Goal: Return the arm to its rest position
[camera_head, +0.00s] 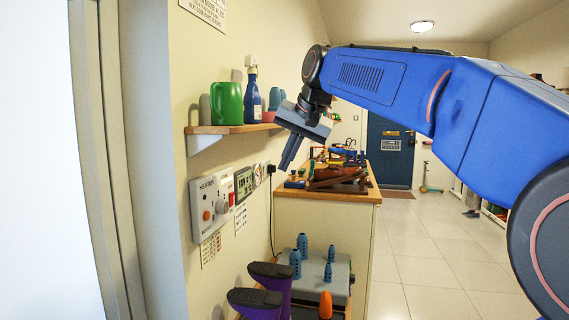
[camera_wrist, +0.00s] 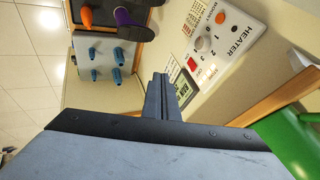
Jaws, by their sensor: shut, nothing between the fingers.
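My blue arm reaches across the head view from the right edge toward the wall on the left. My gripper (camera_head: 285,166) hangs from its end, with its fingers pointing down and to the left. The fingers lie together with nothing between them. In the wrist view the gripper (camera_wrist: 159,76) shows as two grey fingers pressed side by side.
A cluttered wooden counter (camera_head: 330,196) stands behind. Purple boots (camera_head: 272,272) and a grey rack with blue pegs (camera_head: 318,275) are below. Tiled floor (camera_head: 440,265) is open at right.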

